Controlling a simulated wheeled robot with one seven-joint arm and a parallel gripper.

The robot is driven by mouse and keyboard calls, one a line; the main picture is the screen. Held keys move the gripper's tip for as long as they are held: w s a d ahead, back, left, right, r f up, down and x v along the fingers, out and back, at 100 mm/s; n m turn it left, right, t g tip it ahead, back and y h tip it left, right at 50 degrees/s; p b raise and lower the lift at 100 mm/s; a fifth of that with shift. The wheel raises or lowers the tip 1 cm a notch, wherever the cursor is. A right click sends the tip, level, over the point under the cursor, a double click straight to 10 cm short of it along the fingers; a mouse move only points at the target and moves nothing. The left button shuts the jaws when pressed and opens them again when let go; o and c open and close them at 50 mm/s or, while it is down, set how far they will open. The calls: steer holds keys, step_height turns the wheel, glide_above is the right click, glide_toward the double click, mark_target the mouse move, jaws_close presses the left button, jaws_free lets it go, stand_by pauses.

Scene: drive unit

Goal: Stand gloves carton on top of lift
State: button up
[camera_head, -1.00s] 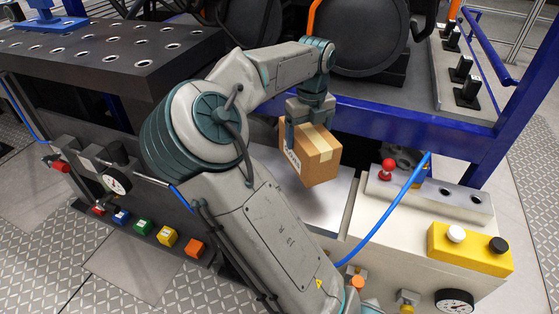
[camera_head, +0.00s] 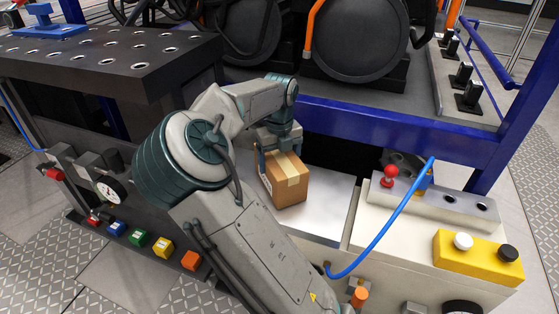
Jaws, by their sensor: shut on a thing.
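The gloves carton (camera_head: 290,187) is a small brown cardboard box with pale tape across its top. It is upright, at or just above a flat light-grey metal surface (camera_head: 322,212), which may be the lift. I cannot tell for sure whether its base touches that surface. My gripper (camera_head: 281,153) comes down from above and is shut on the carton's upper part. My arm hides part of the surface to the left of the carton.
A blue frame beam (camera_head: 400,132) runs behind the surface. To the right stand a red-knobbed lever (camera_head: 389,175), a blue hose (camera_head: 391,230) and a yellow button box (camera_head: 478,258). A dark perforated table (camera_head: 110,55) is at the upper left. Bare surface shows right of the carton.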

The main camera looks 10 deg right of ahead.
steer(key=shift+f, duration=0.15)
steer(key=o, duration=1.1)
steer(key=shift+o, duration=0.2)
step_height(320, 180, up, 12)
steer(key=p, duration=0.3)
steer(key=shift+r+p, duration=0.2)
steer(key=shift+p, duration=0.1)
